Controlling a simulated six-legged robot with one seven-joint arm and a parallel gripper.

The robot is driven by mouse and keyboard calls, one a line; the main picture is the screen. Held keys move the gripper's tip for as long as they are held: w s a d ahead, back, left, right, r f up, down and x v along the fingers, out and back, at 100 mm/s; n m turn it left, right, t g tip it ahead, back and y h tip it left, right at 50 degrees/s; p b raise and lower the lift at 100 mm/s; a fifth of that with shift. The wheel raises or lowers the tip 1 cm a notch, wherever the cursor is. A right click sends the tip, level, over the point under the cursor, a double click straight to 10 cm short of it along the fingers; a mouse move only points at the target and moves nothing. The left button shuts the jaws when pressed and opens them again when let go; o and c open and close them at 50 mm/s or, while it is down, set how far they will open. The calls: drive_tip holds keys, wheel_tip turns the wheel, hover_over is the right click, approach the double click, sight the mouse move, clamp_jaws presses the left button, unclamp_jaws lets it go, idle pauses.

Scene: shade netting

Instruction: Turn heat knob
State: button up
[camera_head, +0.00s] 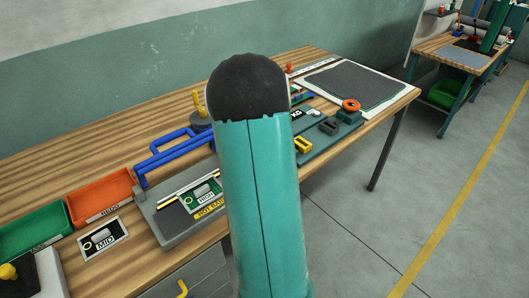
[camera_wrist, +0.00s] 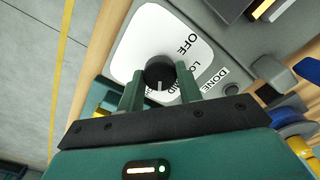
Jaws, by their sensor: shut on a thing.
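The heat knob (camera_wrist: 160,70) is a black round knob on a white dial plate (camera_wrist: 143,38) in the wrist view. The plate reads OFF at the upper right, then LO and a partly covered MID further down. A short pale mark shows on the knob's lower side in the picture. My gripper (camera_wrist: 160,80) has its two green fingers on either side of the knob, shut on it. The fingers hide part of the lower dial. In the head view my teal arm covers the middle, and I cannot see the knob or gripper there.
A grey sealer with a blue handle (camera_head: 172,142) and HOT BAR label sits on the wooden bench (camera_head: 75,158). Red (camera_head: 100,194) and green (camera_head: 35,230) trays and a MID card (camera_head: 102,239) lie left. A DONE button (camera_wrist: 231,88) is beside the dial. Floor is clear right.

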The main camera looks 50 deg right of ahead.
drive_tip(key=shift+m, duration=1.7)
drive_tip(key=o, duration=1)
drive_tip(key=shift+r, duration=0.1)
wheel_tip(320, 180, up, 14)
drive_tip(key=shift+a, duration=0.1)
